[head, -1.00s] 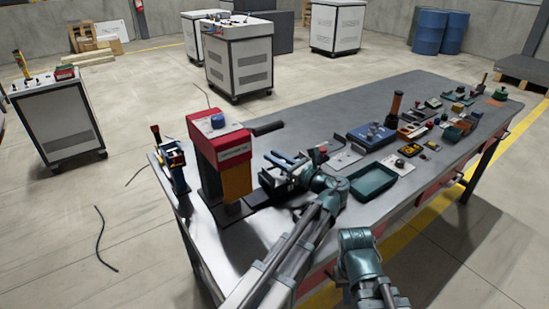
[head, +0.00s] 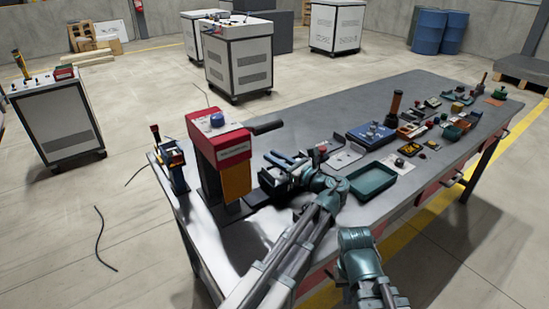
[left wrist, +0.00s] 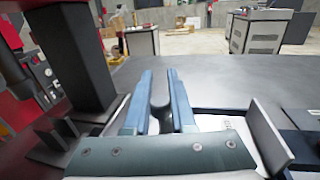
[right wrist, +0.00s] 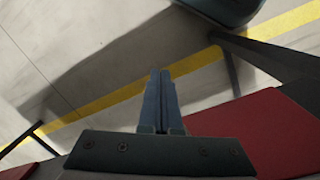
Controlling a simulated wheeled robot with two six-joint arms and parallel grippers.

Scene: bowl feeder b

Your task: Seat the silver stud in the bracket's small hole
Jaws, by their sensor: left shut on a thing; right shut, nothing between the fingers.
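My left gripper (head: 284,164) is low over the near-left part of the table, beside the red press. In the left wrist view its two blue fingers (left wrist: 158,88) stand slightly apart, shut on a dark grey rounded piece (left wrist: 160,116). I cannot tell whether this is the silver stud. My right gripper (right wrist: 160,85) is shut and empty, off the table's front edge.
The red press (head: 219,150) with a blue knob stands at the table's left end. A green tray (head: 372,182) lies right of my left wrist, with a blue box (head: 371,134) and several small parts beyond. The table's back middle (head: 330,105) is clear.

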